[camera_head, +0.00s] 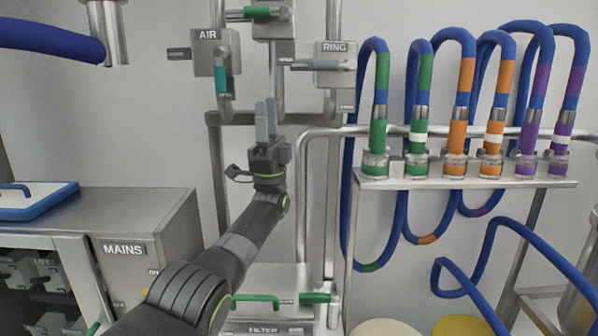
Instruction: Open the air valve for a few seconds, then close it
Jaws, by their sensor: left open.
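The air valve (207,62) is a grey metal box on the wall pipes, labelled AIR, in the upper left of the head view. Its teal-green handle (221,76) hangs down along the right part of the box. My left gripper (266,104) is open, with its fingers close together and pointing up. It is to the right of the handle and lower in the picture, apart from it, and holds nothing that I can see. My right gripper is not in view.
A RING valve (334,64) is at the right, and another valve with a green handle (258,12) is above. A rack (470,182) of banded blue hoses stands farther right. A MAINS cabinet (125,200) is at left, and a FILTER box (268,305) is below.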

